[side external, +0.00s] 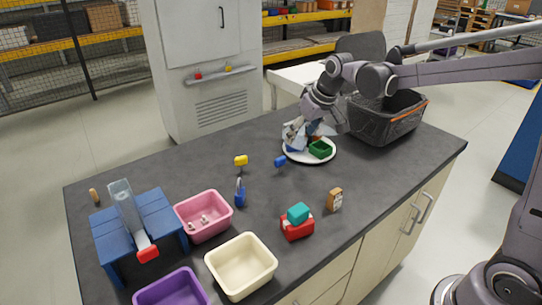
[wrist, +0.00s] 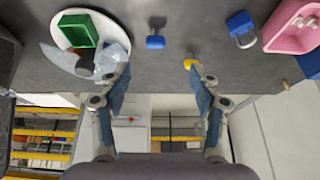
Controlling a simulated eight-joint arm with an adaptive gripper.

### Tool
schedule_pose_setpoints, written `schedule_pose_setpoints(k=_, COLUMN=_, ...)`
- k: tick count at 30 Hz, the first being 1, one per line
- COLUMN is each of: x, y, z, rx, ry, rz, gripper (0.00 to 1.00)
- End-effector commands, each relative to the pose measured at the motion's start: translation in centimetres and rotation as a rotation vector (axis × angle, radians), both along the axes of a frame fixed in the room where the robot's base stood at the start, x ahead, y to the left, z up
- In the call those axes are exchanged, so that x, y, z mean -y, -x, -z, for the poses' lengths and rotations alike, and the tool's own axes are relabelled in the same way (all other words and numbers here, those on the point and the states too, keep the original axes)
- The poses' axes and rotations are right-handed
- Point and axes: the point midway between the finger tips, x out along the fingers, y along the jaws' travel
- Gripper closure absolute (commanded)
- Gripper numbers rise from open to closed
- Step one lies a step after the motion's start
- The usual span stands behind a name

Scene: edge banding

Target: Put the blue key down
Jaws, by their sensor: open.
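The blue key (side external: 280,161) is on the dark worktop between the white plate and the yellow key; it also shows in the wrist view (wrist: 155,42). I cannot tell whether it stands or lies. My gripper (wrist: 160,72) is open, with nothing between its fingers. In the wrist view the blue key appears just beyond the gap between the fingertips, apart from both. In the side view my gripper (side external: 297,133) is over the plate's far left edge, to the right of the key, and hides part of the plate.
The white plate (side external: 325,158) holds a green box (side external: 320,149). A yellow key (side external: 240,160), blue padlock (side external: 240,194) and pink bin (side external: 190,215) are to the left. A black basket (side external: 385,125) is behind right. Red and teal blocks (side external: 298,229) are in front. Worktop around the blue key is clear.

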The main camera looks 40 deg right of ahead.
Motion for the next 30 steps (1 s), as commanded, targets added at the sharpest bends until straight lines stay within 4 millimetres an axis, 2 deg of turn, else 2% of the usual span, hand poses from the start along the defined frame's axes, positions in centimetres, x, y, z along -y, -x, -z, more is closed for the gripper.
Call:
schedule_pose_setpoints(k=1, x=-0.3, y=1.8, z=-0.7, rx=0.011, ry=0.001, rz=0.000, gripper=0.37)
schedule_pose_setpoints(k=9, x=-1.5, y=9.9, z=-2.6, rx=0.073, ry=0.005, rz=0.002, gripper=0.37)
schedule_pose_setpoints(k=14, x=-2.0, y=14.6, z=-2.3, rx=0.109, ry=0.005, rz=0.002, gripper=0.37)
schedule_pose_setpoints(k=18, x=-2.4, y=18.4, z=-1.2, rx=0.140, ry=0.006, rz=0.001, gripper=0.37)
schedule_pose_setpoints(k=24, x=-2.6, y=21.8, z=0.5, rx=0.172, ry=0.006, rz=0.002, gripper=0.37)
schedule_pose_setpoints(k=30, x=-2.7, y=22.8, z=1.2, rx=0.184, ry=0.005, rz=0.002, gripper=0.37)
